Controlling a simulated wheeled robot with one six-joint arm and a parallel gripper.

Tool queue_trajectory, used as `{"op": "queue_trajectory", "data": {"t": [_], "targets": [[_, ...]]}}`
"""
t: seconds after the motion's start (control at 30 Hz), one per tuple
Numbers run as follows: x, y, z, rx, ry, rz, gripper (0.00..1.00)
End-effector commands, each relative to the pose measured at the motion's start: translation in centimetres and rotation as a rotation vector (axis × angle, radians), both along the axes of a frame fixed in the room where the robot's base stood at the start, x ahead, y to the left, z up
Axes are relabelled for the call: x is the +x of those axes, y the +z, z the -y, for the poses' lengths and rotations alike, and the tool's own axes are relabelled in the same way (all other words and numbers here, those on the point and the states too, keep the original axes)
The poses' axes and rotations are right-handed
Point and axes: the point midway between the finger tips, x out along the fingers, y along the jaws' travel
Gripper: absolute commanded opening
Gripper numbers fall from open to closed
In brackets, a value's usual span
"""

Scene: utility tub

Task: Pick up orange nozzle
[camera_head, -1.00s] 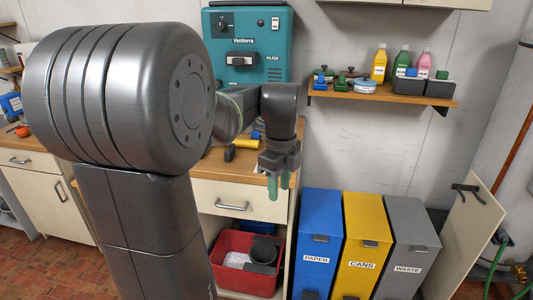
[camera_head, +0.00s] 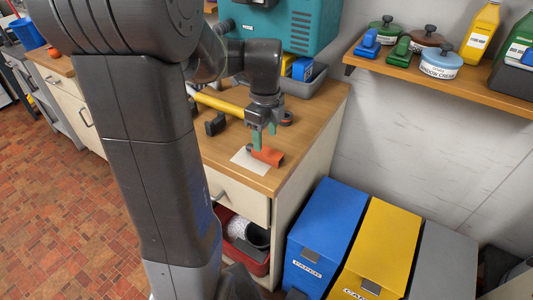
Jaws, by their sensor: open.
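The orange nozzle (camera_head: 269,157) lies on the wooden counter, partly over a white sheet (camera_head: 248,162). My gripper (camera_head: 264,140) points down just above the nozzle, with its green fingers apart. One green fingertip overlaps the nozzle's left end in the picture; I cannot tell whether it touches. Nothing is seen held between the fingers.
A yellow tube (camera_head: 218,104) and a black block (camera_head: 215,124) lie left of my gripper on the counter (camera_head: 303,132). A teal machine (camera_head: 290,27) and a grey tray (camera_head: 305,82) stand behind. Blue (camera_head: 325,222) and yellow (camera_head: 383,240) bins stand below right.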

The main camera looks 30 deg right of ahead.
Motion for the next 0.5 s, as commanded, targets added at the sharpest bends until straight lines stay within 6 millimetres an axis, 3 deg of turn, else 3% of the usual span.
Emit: {"op": "queue_trajectory", "data": {"t": [0.4,0.5], "targets": [[0.3,-4.9,-0.2,0.002,0.0,-0.002,0.56],[0.3,-5.4,-0.2,0.0,0.0,0.0,0.56]]}}
